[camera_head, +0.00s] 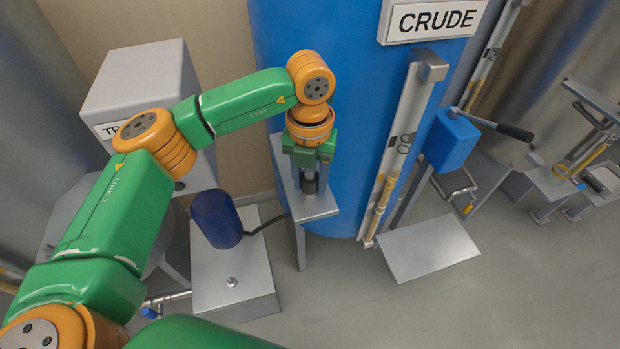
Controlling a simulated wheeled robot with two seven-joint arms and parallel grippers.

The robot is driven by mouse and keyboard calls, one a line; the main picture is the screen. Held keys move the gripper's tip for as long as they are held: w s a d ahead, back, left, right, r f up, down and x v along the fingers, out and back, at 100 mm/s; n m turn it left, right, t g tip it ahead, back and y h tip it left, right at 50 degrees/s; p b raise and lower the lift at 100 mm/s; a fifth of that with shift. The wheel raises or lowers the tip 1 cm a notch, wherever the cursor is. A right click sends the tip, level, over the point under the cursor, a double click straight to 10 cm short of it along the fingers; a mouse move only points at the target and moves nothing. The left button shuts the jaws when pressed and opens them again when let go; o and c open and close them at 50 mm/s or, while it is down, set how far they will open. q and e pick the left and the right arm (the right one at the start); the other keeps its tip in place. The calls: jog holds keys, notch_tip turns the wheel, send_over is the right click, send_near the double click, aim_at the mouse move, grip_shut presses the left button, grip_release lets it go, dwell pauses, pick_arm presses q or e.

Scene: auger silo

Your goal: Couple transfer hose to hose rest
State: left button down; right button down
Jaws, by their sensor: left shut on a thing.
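My left gripper (310,168) points down in front of the blue tank and is shut on the dark end of the transfer hose (309,186). The hose end is upright at a small grey bracket (322,208), which seems to be the hose rest. I cannot tell whether the end is seated or only held just over it. My fingers partly hide the hose end. My right gripper is not in view.
The blue tank (300,40) with a CRUDE sign (434,18) stands close behind the bracket. A grey box base (235,275) carries the cylinder. To the right are a blue box with a lever (450,140) and a grey sloped plate (428,247). Floor at lower right is clear.

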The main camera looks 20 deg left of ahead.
pick_arm(q)
jog(key=shift+r, duration=0.5)
jog(key=shift+r+p, duration=0.35)
jog(key=shift+p, duration=0.15)
jog(key=shift+r+p, duration=2)
jog(key=shift+r, duration=0.7)
jog(key=shift+f, duration=0.1)
